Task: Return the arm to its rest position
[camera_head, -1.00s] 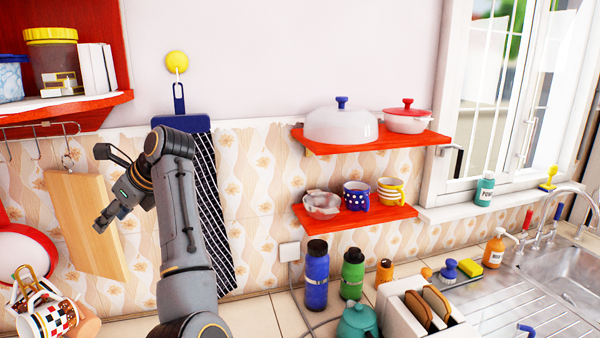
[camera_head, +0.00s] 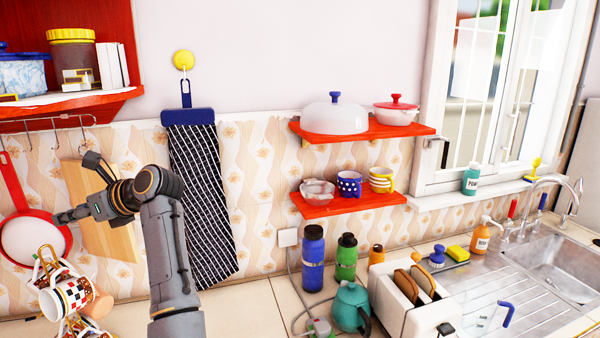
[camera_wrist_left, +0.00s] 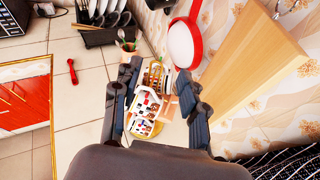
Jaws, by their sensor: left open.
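My left gripper (camera_head: 76,188) is in front of the left part of the tiled wall, its fingers spread and pointing left. It overlaps the wooden cutting board (camera_head: 100,225) in the head view and holds nothing. In the left wrist view the two fingers of my left gripper (camera_wrist_left: 158,90) stand apart, with checkered mugs (camera_wrist_left: 148,108) showing beyond them. A white pan with a red rim and handle (camera_head: 32,240) hangs left of the gripper. It also shows in the left wrist view (camera_wrist_left: 180,45). My right gripper is not in view.
A hook rail (camera_head: 45,122) runs under the red shelf (camera_head: 110,98) at upper left. A dark striped towel (camera_head: 203,190) hangs right of my arm. Bottles, a teal kettle (camera_head: 350,306) and a toaster (camera_head: 395,305) stand on the counter.

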